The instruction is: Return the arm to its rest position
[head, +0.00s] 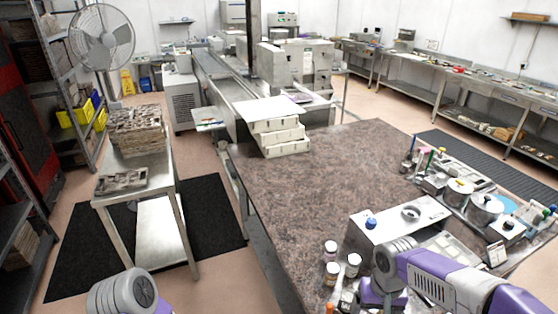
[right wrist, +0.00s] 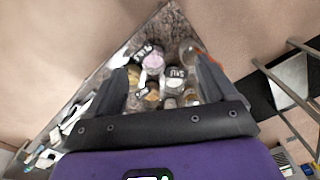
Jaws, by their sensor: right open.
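My right gripper (right wrist: 162,74) is open, its two dark fingers spread wide in the right wrist view. Several small jars (right wrist: 153,64) show between and beyond the fingers, at a corner of the stone-topped table. Nothing is visibly gripped; how far the fingers are from the jars is hard to tell. In the head view my purple and grey right arm (head: 440,280) reaches in from the lower right over the table's near edge; its gripper is out of that picture. Only a grey joint of my left arm (head: 122,292) shows at the bottom left, and my left gripper is not seen.
The stone tabletop (head: 340,170) is clear in its middle. White stacked moulds (head: 280,138) stand at its far left corner. Jars (head: 353,264) and a steel box (head: 395,222) are close to my right arm. Pots (head: 486,207) stand farther right. A steel cart (head: 160,218) stands left.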

